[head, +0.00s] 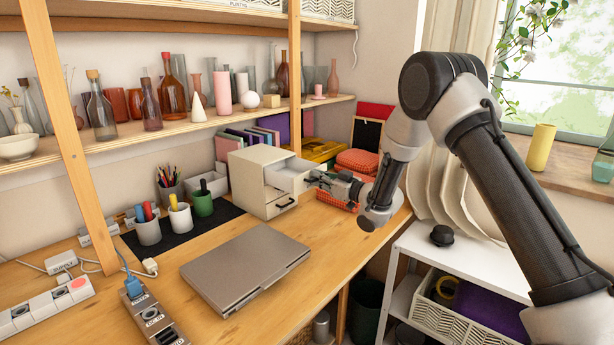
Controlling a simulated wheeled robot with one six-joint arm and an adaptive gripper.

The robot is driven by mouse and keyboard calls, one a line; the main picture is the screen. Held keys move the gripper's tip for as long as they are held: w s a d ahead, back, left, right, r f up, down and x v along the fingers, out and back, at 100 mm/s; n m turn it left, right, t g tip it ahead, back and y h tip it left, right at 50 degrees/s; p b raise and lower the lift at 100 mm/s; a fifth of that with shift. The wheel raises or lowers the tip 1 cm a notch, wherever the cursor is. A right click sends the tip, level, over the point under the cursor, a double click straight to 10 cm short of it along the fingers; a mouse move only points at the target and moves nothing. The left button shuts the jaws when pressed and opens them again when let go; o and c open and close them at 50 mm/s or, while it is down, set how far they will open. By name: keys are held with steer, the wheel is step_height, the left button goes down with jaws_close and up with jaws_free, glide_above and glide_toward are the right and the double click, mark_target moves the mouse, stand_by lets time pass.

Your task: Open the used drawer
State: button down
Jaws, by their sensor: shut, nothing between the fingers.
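A small cream drawer cabinet (247,184) stands on the wooden desk. I cannot read any label on the drawers.
A closed grey laptop (245,270) lies in front of the cabinet. Red patterned boxes (358,162) sit close behind my gripper. A white shelf unit (455,262) stands at right, below desk height.

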steer(key=shift+s+d+f, duration=0.15)
steer(key=shift+s+d, duration=0.25)
steer(key=shift+d, duration=0.1)
steer(key=c, duration=0.6)
jaws_free()
steer(key=shift+o, duration=0.2)
steer(key=shift+o, duration=0.3)
steer(key=v, duration=1.1)
steer(key=shift+s+d, duration=0.3)
